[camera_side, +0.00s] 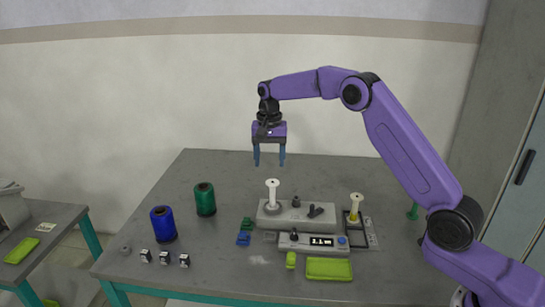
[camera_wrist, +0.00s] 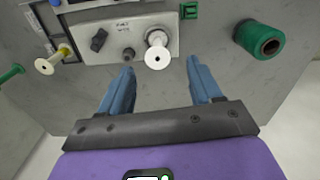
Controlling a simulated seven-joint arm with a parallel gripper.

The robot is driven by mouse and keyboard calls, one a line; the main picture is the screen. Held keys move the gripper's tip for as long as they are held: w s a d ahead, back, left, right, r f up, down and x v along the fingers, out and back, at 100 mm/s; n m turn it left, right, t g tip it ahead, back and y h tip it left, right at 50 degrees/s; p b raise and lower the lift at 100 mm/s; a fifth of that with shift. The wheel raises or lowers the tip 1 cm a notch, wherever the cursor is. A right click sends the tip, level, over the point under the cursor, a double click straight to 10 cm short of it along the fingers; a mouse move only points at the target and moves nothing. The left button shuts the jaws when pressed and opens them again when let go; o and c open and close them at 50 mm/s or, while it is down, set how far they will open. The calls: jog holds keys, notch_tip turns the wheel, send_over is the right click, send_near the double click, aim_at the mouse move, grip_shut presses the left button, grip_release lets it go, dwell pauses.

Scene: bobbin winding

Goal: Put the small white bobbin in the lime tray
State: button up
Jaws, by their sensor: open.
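The small white bobbin (camera_side: 273,192) stands upright on the left end of the grey winder. In the wrist view its white flanged end (camera_wrist: 158,55) shows just beyond the fingertips, roughly between them. My gripper (camera_side: 269,161) is open and empty, pointing down, above the winder and clear of the bobbin. Its two blue fingers also show spread apart in the wrist view (camera_wrist: 161,72). The lime tray (camera_side: 329,276) lies flat near the front of the table and looks empty. I cannot make it out in the wrist view.
The grey winder (camera_side: 300,222) has knobs on top. A yellow-wound bobbin (camera_side: 354,209) stands right of it. A display box (camera_side: 313,246) sits in front. Green (camera_side: 205,199) and blue (camera_side: 163,224) spools stand left. Small black-and-white cubes (camera_side: 165,258) lie front left. The back of the table is clear.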

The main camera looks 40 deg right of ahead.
aim_at(273, 182)
jog(key=shift+w+d+f+m, duration=0.25)
jog(key=shift+w+d, duration=0.05)
jog(key=shift+d, duration=0.25)
jog(key=shift+w+d+f+m, duration=0.25)
jog(key=shift+d, duration=0.25)
jog(key=shift+f, duration=3.7)
jog(key=shift+r, duration=0.1)
jog(key=c, duration=0.7)
jog(key=shift+r, duration=2.5)
jog(key=shift+s+a, duration=0.1)
jog(key=shift+s+a, duration=0.1)
jog(key=shift+s, duration=0.15)
jog(key=s+a+f+n, duration=0.1)
jog(key=s+n, duration=0.2)
jog(key=s, duration=1)
jog(key=s+f+n, duration=0.2)
jog(key=s+n, duration=0.1)
jog(key=s, duration=1)
jog(key=shift+a+f, duration=0.2)
jog(key=shift+f, duration=2.1)
